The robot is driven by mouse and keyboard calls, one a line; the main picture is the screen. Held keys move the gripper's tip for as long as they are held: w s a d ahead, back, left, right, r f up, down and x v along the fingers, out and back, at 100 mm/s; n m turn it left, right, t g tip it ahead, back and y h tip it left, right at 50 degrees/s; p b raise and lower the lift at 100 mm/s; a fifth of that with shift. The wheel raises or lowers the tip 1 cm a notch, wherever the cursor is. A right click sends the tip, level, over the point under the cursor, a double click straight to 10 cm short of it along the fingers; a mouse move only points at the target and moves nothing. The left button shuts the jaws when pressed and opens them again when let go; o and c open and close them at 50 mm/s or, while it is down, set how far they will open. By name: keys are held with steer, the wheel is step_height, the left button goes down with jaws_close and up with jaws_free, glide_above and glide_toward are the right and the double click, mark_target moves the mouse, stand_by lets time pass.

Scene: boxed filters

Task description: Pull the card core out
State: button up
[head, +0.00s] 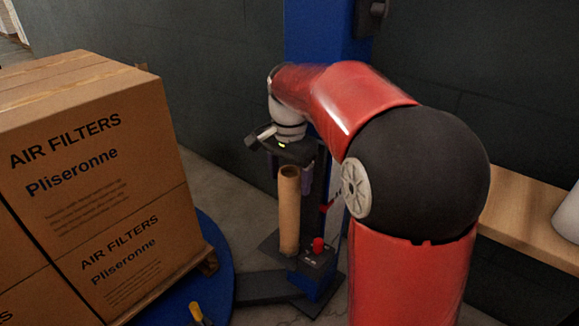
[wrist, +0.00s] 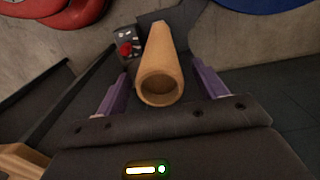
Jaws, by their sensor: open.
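The card core (head: 289,212) is a tan hollow cardboard tube. In the head view it stands upright on a dark base beside a blue column. In the wrist view its open top end (wrist: 161,88) faces the camera and lies between the two purple fingers. My gripper (head: 290,178) is open at the top of the core, with a finger on either side. In the wrist view there is a visible gap between each finger of my gripper (wrist: 163,90) and the core.
A red button (head: 318,244) sits on a dark box beside the core's foot. Stacked air filter cartons (head: 110,185) stand on a pallet at left, on a blue round plate (head: 215,262). A wooden bench (head: 525,222) is at right. A blue column (head: 325,35) rises behind my arm.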

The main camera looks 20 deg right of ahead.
steer(key=shift+f, duration=2.15)
steer(key=c, duration=1.1)
steer(key=shift+o, duration=0.2)
steer(key=shift+r, duration=0.3)
steer(key=shift+r+p, duration=3.3)
steer(key=shift+r, duration=0.45)
